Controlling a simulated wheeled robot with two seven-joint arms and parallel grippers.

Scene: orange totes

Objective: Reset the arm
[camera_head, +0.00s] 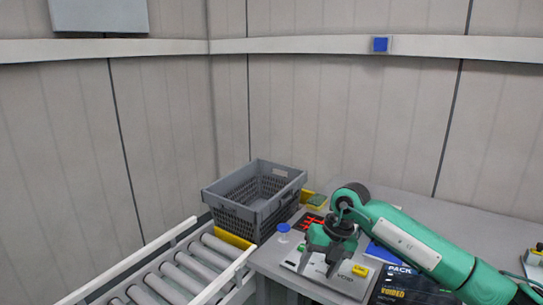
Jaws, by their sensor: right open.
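My right arm (425,250) is green and reaches in from the lower right over a grey table. My right gripper (323,265) is dark, points downward and is open, with nothing seen between its fingers. It hangs over a light flat device (345,284) with a yellow label. I cannot tell how far above the device its fingertips are. My left gripper is not in the picture.
A grey crate (222,196) stands behind a roller conveyor (185,280) at the left. The table's back right is clear.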

